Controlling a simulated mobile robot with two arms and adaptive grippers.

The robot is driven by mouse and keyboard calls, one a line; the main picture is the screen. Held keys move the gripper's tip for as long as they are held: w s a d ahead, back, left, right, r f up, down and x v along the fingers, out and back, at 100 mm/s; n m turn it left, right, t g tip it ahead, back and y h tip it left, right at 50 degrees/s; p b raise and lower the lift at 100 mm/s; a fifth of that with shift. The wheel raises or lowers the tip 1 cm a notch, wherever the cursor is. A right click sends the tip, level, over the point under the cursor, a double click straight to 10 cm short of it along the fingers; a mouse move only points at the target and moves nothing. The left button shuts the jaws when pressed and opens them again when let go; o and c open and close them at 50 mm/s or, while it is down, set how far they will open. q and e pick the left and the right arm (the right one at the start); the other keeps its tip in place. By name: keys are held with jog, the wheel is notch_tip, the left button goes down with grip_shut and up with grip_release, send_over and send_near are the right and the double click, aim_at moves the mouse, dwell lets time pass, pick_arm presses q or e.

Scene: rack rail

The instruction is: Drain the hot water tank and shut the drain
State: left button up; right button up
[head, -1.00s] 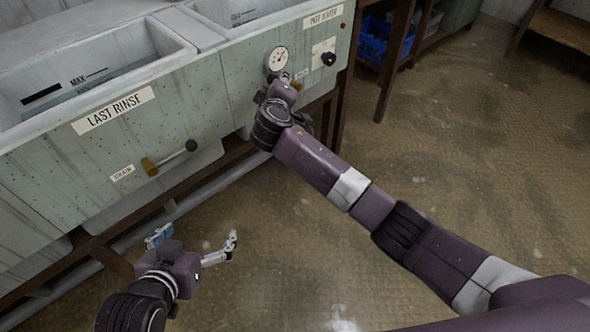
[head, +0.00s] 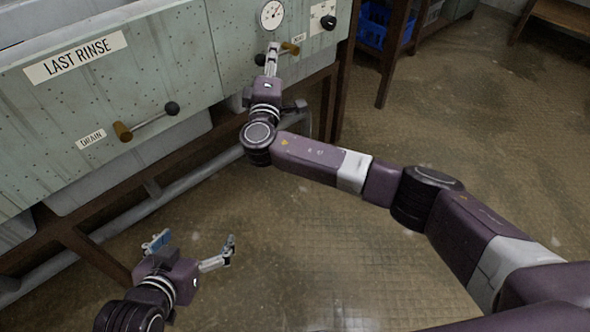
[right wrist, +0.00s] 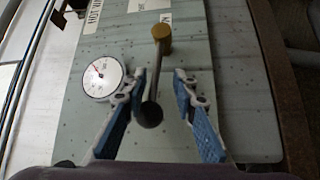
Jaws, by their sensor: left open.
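The hot tank's drain lever has a brass hub (head: 290,48) and a black knob (head: 260,59) to its left, on the pale green front panel. In the right wrist view the lever's rod (right wrist: 157,75) and knob (right wrist: 150,114) lie between the fingers of my right gripper (right wrist: 160,77). That gripper (head: 272,56) is open around the lever, with gaps visible at the sides; it partly hides the lever in the head view. My left gripper (head: 193,246) is open and empty, low over the floor. The tank's inside is out of view.
A round gauge (head: 271,14) and a black control knob (head: 322,22) sit above the hot lever. The LAST RINSE tank (head: 60,110) has its own drain lever (head: 145,121) to the left. A blue crate (head: 372,28) is under a bench. Floor at right is clear.

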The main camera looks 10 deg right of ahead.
jog(key=p+v, duration=0.4)
jog(key=v, duration=0.4)
jog(key=s+d+f+g+y+p, duration=0.1)
jog(key=s+f+g+p, duration=0.1)
jog(key=f, duration=0.5)
jog(key=s+d+f+m+g+y+p, duration=0.1)
jog(key=s+d+f+g+p, duration=0.1)
jog(key=f+p, duration=0.4)
jog(key=s+d+f+m+g+p, duration=0.1)
jog(key=f+g+p, duration=0.3)
jog(key=f, duration=0.4)
jog(key=shift+s+d+g+y+p, duration=0.35)
jog(key=shift+s+d+p, duration=0.2)
jog(key=shift+s, duration=0.35)
